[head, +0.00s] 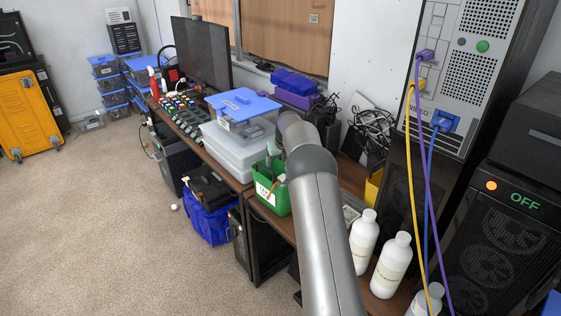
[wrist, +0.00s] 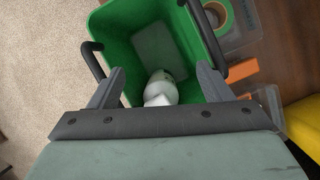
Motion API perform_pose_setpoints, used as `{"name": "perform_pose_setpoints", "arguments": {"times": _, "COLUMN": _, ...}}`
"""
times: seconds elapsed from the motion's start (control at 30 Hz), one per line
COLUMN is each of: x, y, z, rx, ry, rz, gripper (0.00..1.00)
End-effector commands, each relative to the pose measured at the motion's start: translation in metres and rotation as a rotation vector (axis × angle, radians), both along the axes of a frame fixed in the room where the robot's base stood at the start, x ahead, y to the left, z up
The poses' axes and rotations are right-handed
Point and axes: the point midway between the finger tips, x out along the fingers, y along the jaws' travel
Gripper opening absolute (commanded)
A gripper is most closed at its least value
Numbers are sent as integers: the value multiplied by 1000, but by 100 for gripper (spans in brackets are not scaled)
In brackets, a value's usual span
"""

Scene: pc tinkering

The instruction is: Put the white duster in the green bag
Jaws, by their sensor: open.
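The green bag (head: 265,192) stands open at the edge of the wooden desk in the head view, partly beside my arm. In the wrist view the green bag (wrist: 118,22) is right below my gripper, with dark handles on both sides. A rounded white thing, which looks like the white duster (wrist: 160,90), is inside the bag, between my fingers in the picture; its lower part is hidden by my gripper. My gripper (wrist: 158,82) is open, its fingers apart over the bag's opening. I see no finger touching the white thing.
Clear stacked boxes with a blue lid (head: 243,104) stand left of the bag. White bottles (head: 391,265) stand to the right, near hanging yellow, blue and purple cables. In the wrist view a clear tray with a tape roll (wrist: 216,14) is right of the bag.

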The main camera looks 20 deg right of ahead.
Motion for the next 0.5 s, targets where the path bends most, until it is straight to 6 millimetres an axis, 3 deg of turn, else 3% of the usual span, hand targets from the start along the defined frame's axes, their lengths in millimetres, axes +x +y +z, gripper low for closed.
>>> {"name": "perform_pose_setpoints", "arguments": {"times": 0.17, "x": -4, "y": 0, "z": 22, "rx": -3, "ry": -4, "rz": 0, "gripper": 72}}
{"name": "perform_pose_setpoints", "arguments": {"times": 0.5, "x": -33, "y": 3, "z": 91, "rx": -3, "ry": -4, "rz": 0, "gripper": 72}}
